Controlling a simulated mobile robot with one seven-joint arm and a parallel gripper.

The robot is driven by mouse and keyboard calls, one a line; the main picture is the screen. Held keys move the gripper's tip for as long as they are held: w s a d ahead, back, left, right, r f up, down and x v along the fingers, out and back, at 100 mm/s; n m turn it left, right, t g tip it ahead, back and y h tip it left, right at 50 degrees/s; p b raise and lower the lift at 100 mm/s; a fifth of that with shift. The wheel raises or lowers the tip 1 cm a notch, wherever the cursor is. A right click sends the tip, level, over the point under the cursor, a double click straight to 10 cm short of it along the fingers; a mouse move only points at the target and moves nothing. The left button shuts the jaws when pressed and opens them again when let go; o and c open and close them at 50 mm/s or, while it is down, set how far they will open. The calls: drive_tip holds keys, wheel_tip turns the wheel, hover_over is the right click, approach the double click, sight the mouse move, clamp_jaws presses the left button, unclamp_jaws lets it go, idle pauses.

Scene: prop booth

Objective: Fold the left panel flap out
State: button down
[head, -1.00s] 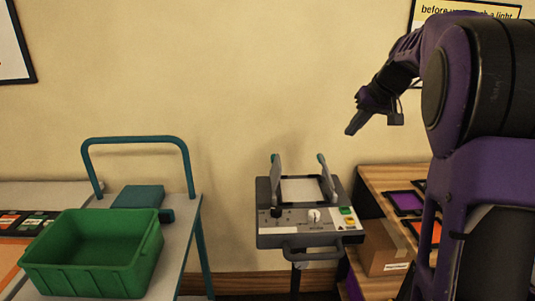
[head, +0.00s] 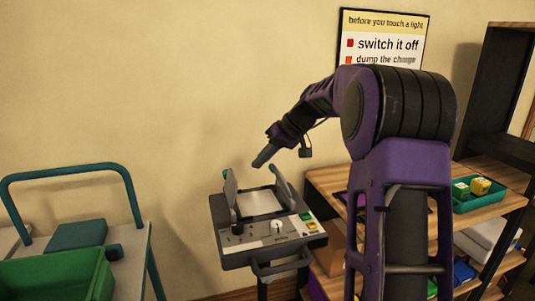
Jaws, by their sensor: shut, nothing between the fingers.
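The dark grey panel unit (head: 232,252) stands in the lower middle of the head view, with a pale square area (head: 260,203) in its top. The left flap (head: 231,192) stands upright along the left side of that area, with a teal tip. The right flap (head: 283,186) stands up on the other side, partly hidden behind my gripper. My gripper (head: 257,163) is shut and empty. It points down and left, and appears above and between the two flaps in the picture. I cannot tell its exact distance from them.
A cart with a teal handle (head: 66,170) and a green bin (head: 62,272) stands at the left. A wooden shelf (head: 478,217) with a teal tray (head: 483,196) of small blocks is at the right. A knob and buttons sit on the unit's front.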

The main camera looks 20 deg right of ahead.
sight(230, 184)
drive_tip(key=x, duration=0.4)
drive_tip(key=a, duration=0.2)
drive_tip(key=shift+s+a+r, duration=0.15)
drive_tip(key=shift+a+r, duration=0.1)
drive_tip(key=shift+r, duration=0.15)
drive_tip(key=shift+a+r, duration=0.1)
drive_tip(key=shift+a, duration=0.5)
drive_tip(key=shift+a+r+h, duration=0.15)
drive_tip(key=shift+h, duration=0.25)
drive_tip(key=shift+a+r+p, duration=0.1)
drive_tip(key=shift+a+p, duration=0.05)
drive_tip(key=shift+p, duration=0.25)
